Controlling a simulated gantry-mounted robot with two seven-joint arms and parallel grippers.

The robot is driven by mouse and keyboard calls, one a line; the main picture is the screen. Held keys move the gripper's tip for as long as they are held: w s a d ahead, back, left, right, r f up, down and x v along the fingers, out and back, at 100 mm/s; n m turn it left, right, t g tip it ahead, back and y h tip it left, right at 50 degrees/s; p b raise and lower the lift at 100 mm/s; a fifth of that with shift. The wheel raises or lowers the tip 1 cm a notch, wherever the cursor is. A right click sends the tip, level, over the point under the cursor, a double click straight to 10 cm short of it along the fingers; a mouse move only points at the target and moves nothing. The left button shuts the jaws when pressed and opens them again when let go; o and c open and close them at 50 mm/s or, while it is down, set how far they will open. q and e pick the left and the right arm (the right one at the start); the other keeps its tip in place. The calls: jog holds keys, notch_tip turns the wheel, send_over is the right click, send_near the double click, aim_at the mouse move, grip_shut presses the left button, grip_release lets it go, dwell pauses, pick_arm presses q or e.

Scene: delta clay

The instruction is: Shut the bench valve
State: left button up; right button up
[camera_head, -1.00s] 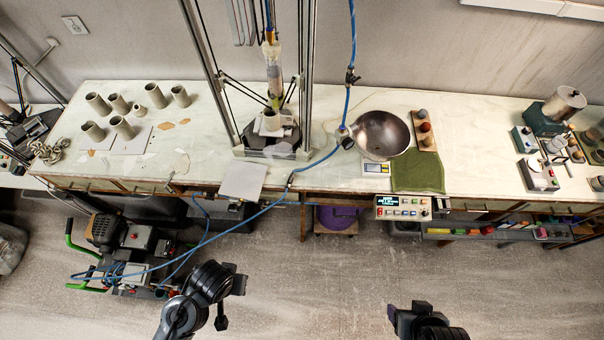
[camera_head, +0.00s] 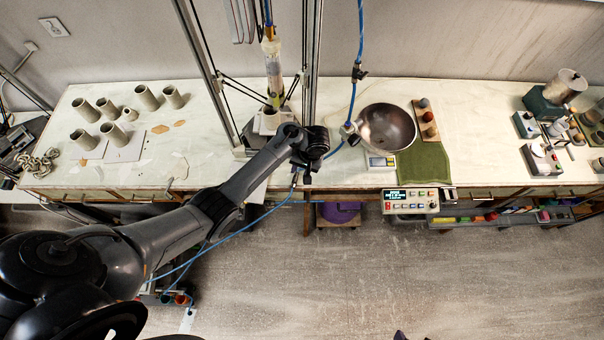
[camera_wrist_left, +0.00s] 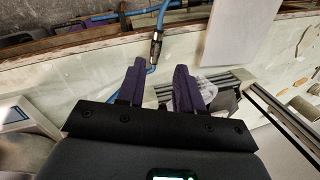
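A small metal inline fitting, which looks like the bench valve (camera_wrist_left: 155,46), sits on the blue hose (camera_wrist_left: 150,12) at the bench edge in the left wrist view. I cannot tell its handle position. In the head view my left gripper (camera_head: 303,168) is over the bench's front edge by that hose and largely covers this spot. The left wrist view shows its two purple fingers (camera_wrist_left: 160,78) apart with nothing between them, pointing towards the fitting but apart from it. Only a purple tip of my right gripper (camera_head: 399,336) shows at the bottom edge.
The printer frame (camera_head: 315,60) with a clay tube stands behind my left gripper. A metal bowl (camera_head: 387,128), a green cloth (camera_head: 430,165) and a control box (camera_head: 411,201) are to the right. Clay cylinders (camera_head: 147,97) stand at the left. The floor right of centre is clear.

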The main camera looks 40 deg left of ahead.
aim_at(296, 177)
pick_arm(q)
jog(key=b+x, duration=0.1)
jog(key=x, duration=0.2)
jog(key=w+b+x, duration=0.1)
jog(key=x, duration=0.2)
jog(key=b+x, duration=0.1)
jog(key=x, duration=0.2)
jog(key=shift+w+a+f, duration=0.1)
jog(key=shift+w+a, duration=0.1)
jog(key=shift+w, duration=0.2)
jog(key=shift+c, duration=0.3)
grip_shut()
